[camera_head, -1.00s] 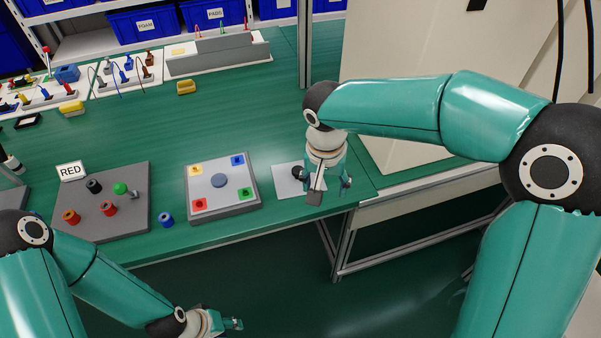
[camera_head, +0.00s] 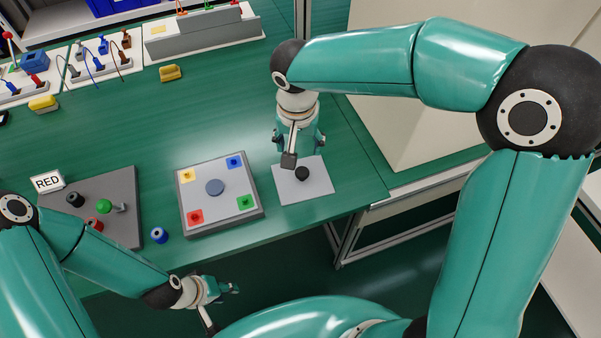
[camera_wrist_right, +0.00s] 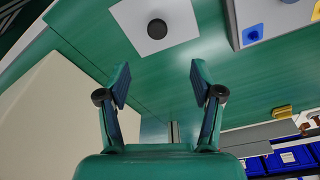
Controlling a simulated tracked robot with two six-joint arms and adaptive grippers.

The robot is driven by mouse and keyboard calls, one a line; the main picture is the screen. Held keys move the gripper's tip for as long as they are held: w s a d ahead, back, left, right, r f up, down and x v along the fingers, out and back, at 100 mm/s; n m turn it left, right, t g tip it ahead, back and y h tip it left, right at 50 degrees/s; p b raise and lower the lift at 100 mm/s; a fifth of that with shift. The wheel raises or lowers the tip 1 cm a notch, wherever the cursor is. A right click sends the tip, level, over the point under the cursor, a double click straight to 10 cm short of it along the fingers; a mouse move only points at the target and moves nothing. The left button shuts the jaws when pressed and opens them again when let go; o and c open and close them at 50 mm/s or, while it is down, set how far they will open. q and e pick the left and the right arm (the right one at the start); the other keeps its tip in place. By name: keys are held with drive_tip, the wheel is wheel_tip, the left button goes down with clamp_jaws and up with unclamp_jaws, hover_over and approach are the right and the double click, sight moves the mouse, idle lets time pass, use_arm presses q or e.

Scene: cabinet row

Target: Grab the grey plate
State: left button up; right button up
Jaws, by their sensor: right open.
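A flat light-grey square plate (camera_head: 318,184) with a round black knob (camera_head: 302,173) in its middle lies on the green table near the right front corner. The plate also shows at the top of the right wrist view (camera_wrist_right: 182,22), knob upright toward the camera. My right gripper (camera_head: 299,145) is just behind the plate in the head view, apart from it. In the right wrist view my right gripper (camera_wrist_right: 160,76) has its two fingers wide apart with nothing between them. My left gripper (camera_head: 232,288) is low, in front of the table edge; its fingers are too small to judge.
A grey board with coloured corner squares (camera_head: 213,217) lies left of the plate. A pale panel (camera_head: 400,130) rises at the right.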

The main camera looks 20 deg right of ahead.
hover_over(302, 172)
drive_tip(key=f, duration=0.8)
drive_tip(key=shift+s+f, duration=0.25)
drive_tip(key=shift+s, duration=0.15)
drive_tip(key=shift+w+f+p, duration=0.15)
drive_tip(key=shift+f, duration=0.9)
drive_tip(key=shift+w+f+p, duration=0.2)
drive_tip(key=shift+f, duration=0.8)
drive_tip(key=shift+w+f+p, duration=0.15)
drive_tip(key=shift+f, duration=0.9)
clamp_jaws()
